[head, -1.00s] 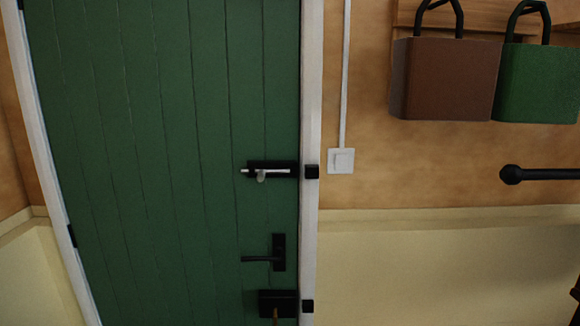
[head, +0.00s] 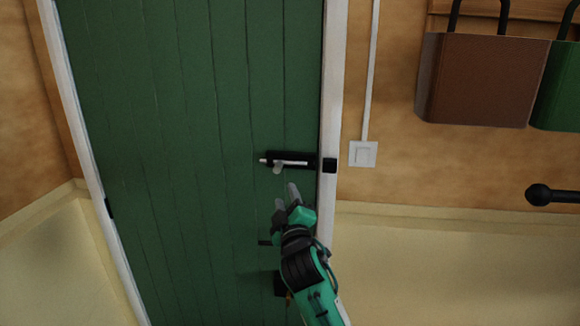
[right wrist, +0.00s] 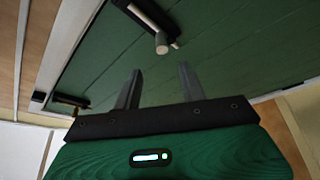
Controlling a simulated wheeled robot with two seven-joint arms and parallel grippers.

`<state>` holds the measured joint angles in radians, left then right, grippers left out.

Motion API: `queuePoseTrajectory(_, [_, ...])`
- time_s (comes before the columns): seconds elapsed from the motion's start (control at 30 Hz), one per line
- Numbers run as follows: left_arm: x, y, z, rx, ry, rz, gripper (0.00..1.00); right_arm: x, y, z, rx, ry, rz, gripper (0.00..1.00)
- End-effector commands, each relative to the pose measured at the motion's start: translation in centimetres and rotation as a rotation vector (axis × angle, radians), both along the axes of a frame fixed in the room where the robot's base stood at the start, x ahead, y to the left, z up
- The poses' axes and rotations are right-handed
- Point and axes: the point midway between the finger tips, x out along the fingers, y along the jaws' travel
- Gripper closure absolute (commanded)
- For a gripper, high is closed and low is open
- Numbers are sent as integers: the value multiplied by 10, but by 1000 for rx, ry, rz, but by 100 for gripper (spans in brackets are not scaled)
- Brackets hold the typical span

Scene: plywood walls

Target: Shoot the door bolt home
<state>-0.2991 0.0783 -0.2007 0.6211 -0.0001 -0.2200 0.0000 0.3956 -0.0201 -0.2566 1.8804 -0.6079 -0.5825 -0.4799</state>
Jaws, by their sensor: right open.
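The door bolt (head: 290,161) is a silver rod on a black plate, near the right edge of the green door (head: 200,130). Its pale knob (head: 278,168) hangs down from the rod. The black keeper (head: 329,165) is on the white frame to the right. My right gripper (head: 287,196) is just below the bolt, open and empty, its fingers pointing up. In the right wrist view the knob (right wrist: 162,44) stands beyond the two fingertips (right wrist: 160,70), apart from them. Whether the rod's end reaches the keeper cannot be told. My left gripper is not in view.
The black door handle (head: 264,242) and the lock below it (head: 280,284) are partly hidden by my right arm. A light switch (head: 363,153) is on the wall. Brown (head: 475,80) and green bags (head: 558,85) hang at upper right, above a black rail (head: 550,194).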

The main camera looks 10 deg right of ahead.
Motion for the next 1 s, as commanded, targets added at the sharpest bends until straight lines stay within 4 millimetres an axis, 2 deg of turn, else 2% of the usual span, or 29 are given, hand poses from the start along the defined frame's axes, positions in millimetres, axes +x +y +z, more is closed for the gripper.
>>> queuePoseTrajectory(0.17, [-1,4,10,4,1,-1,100,21,-1,7,1,1,0,59])
queuePoseTrajectory(0.7, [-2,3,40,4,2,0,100,110,-7,25,1,4,0,59])
queuePoseTrajectory(1.0, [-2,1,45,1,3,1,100,131,-9,28,1,2,0,59])
